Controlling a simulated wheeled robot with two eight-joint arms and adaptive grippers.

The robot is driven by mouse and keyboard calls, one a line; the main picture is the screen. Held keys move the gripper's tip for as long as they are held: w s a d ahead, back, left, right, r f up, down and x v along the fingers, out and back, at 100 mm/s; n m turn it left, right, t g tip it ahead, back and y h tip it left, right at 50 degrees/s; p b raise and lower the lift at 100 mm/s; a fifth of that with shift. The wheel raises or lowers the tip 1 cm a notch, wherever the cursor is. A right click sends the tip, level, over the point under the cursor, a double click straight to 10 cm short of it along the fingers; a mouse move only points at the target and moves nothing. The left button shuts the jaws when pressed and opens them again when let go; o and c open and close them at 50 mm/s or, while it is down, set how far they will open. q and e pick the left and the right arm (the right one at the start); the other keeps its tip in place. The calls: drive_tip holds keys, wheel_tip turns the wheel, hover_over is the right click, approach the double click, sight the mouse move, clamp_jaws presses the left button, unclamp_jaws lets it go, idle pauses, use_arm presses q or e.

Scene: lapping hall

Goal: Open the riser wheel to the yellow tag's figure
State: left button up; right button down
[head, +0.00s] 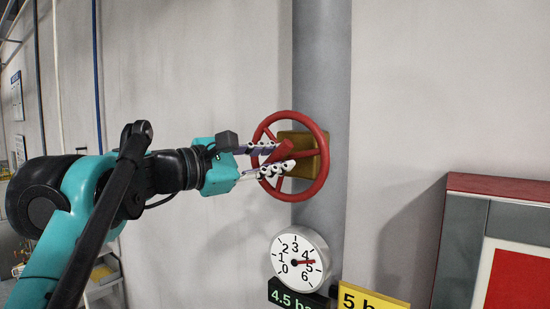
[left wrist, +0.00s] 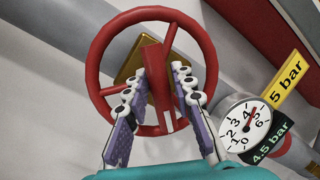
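The riser wheel (head: 318,135) is a red handwheel on a brass-coloured block on the grey pipe. It shows large in the left wrist view (left wrist: 97,60). My left gripper (head: 282,154) is at the wheel, its fingers on both sides of a red bar near the hub. They look closed on it, also in the left wrist view (left wrist: 158,72). The yellow tag (head: 372,299) is cut off in the head view; the left wrist view shows "5 bar" on it (left wrist: 287,80). The gauge (head: 287,272) has its red needle between 4 and 5. My right gripper is not in view.
A dark green tag (head: 296,296) reading "4.5 bar" is below the gauge. The grey pipe (head: 322,60) runs up the pale wall. A red and grey cabinet (head: 463,240) stands at the right. The wall between pipe and cabinet is bare.

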use_arm(q)
clamp_jaws()
drive_tip(key=shift+r+m+p, duration=0.2)
drive_tip(key=shift+m+p, duration=0.5)
drive_tip(key=shift+p, duration=0.2)
drive_tip(key=shift+f+m+p, duration=0.15)
drive_tip(key=shift+m+p, duration=0.15)
drive_tip(key=shift+m, duration=0.2)
drive_tip(key=shift+f, duration=0.1)
drive_tip(key=shift+o, duration=1.5)
unclamp_jaws()
drive_tip(key=shift+y, duration=0.3)
drive_tip(key=v, duration=1.2)
